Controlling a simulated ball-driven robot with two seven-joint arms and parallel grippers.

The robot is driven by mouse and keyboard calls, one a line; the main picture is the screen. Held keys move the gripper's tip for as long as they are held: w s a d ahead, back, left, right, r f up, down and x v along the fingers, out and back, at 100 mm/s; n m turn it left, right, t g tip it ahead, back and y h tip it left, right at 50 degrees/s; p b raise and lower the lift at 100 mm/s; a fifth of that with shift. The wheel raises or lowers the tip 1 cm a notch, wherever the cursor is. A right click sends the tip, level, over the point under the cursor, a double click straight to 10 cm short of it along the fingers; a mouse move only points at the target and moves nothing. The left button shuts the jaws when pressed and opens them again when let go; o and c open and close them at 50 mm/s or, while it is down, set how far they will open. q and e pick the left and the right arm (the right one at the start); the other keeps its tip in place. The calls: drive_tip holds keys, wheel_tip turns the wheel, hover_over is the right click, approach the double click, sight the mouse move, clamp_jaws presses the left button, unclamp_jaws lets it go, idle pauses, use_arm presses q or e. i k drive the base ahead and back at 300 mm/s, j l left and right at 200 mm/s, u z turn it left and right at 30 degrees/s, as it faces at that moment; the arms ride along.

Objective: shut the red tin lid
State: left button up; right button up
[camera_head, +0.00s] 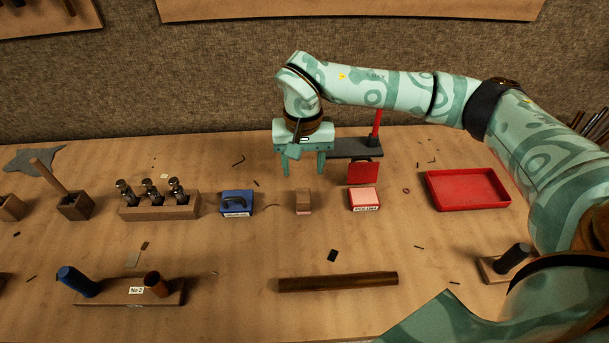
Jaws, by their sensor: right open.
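The red tin (364,207) stands on the workbench right of centre, with a pale pinkish top face and a white label on its front. Its red lid (362,173) is open and stands about upright at the tin's back edge. My right gripper (302,173) points down, behind and to the left of the lid. Its two fingers are apart with nothing between them, and it does not touch the lid. My left gripper is not in view.
A dark plate (352,149) with a red post (376,130) stands behind the lid. Left of the tin are a small brown block (303,200) and a blue tin (237,203). A red tray (467,190) lies to the right. A dark rod (338,282) lies in front.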

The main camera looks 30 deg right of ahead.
sight(363, 173)
drive_tip(key=z, duration=1.35)
drive_tip(key=k+l, duration=0.2)
drive_tip(key=k, duration=0.3)
